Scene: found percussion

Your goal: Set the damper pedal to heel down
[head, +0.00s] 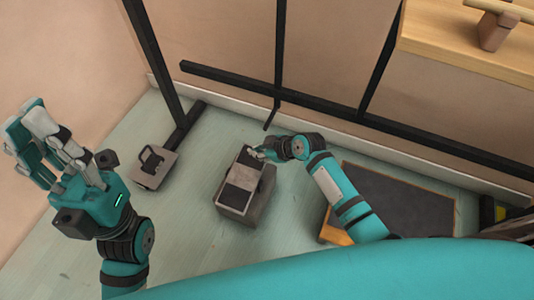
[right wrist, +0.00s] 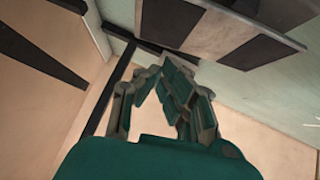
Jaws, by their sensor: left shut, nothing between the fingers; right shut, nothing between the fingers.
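A grey pedal (head: 240,178) stands on the floor in the middle of the head view. Its top plate carries dark pads with a light band between them. The plate looks tilted on its base, but I cannot tell surely which end is lower. My right gripper (head: 263,151) is shut and empty at the plate's far end; contact is unclear. In the right wrist view the banded plate (right wrist: 225,27) lies above and right of the shut fingers (right wrist: 172,80). My left gripper (head: 38,138) is shut and empty, raised at the left, away from the pedal.
A smaller grey box with a black loop (head: 152,166) stands on the floor left of the pedal. A dark, wood-edged panel (head: 410,205) lies right, partly behind my right arm. Black frame bars (head: 330,105) run behind. A wooden shelf (head: 450,50) juts in at upper right.

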